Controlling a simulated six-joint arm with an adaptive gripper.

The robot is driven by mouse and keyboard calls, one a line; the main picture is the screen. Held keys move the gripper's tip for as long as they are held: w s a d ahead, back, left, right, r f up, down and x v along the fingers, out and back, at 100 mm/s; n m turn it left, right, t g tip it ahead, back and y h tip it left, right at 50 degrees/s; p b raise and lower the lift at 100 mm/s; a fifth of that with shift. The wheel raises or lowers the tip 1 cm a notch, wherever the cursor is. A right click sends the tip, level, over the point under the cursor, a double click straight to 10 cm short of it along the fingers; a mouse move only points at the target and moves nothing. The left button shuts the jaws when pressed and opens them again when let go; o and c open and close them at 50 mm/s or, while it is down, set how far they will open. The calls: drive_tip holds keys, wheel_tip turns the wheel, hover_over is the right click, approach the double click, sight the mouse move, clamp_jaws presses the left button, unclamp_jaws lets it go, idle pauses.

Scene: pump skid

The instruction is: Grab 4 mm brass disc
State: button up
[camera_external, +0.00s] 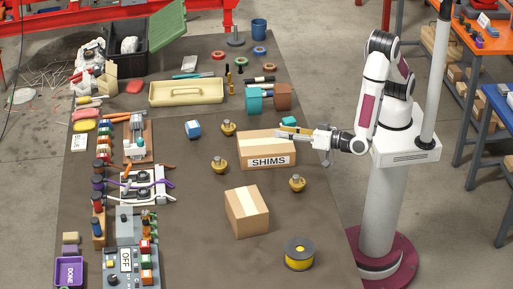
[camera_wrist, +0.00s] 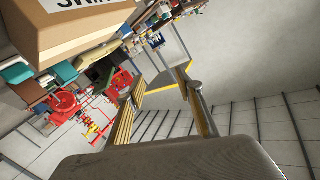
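Several brass-coloured round pieces stand on the dark table in the external view: one left of the SHIMS box (camera_external: 228,127), one lower left of it (camera_external: 218,165) and one to its lower right (camera_external: 297,183). I cannot tell whether any is the 4 mm brass disc; no thickness mark is readable. The cardboard SHIMS box (camera_external: 266,148) also fills the top left of the wrist view (camera_wrist: 85,30). My gripper (camera_external: 285,131) is at the box's upper right edge. In the wrist view my gripper (camera_wrist: 166,88) has its fingers apart with nothing between them.
A smaller cardboard box (camera_external: 247,211) and a yellow-black spool (camera_external: 299,254) stand toward the front. Fixtures line the left side. The table between is partly clear.

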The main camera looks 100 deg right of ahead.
sight(301, 182)
drive_tip(key=s+a+f+n+y, duration=0.1)
drive_tip(key=s+a+f+n, duration=0.1)
drive_tip(key=s+a+f, duration=0.1)
drive_tip(key=s+a+f+n+t, duration=0.1)
drive_tip(key=s+a+f+n, duration=0.1)
drive_tip(key=s+f, duration=0.3)
drive_tip(key=s+a+f+n+t+y, duration=0.1)
drive_tip(key=s+a+f+n, duration=0.1)
drive_tip(key=s+a+f, duration=0.2)
drive_tip(key=shift+a+f+y, duration=0.2)
drive_tip(key=shift+f+y, duration=0.1)
drive_tip(key=shift+f, duration=0.55)
drive_tip(key=shift+x, duration=1.25)
drive_tip(key=shift+w+d+f, duration=0.2)
drive_tip(key=shift+w+f, duration=0.05)
drive_tip(key=shift+w, duration=0.5)
drive_tip(key=shift+w+d+f, duration=0.2)
drive_tip(key=shift+w+f, duration=0.05)
drive_tip(key=shift+w, duration=0.5)
drive_tip(key=shift+x, duration=1.05)
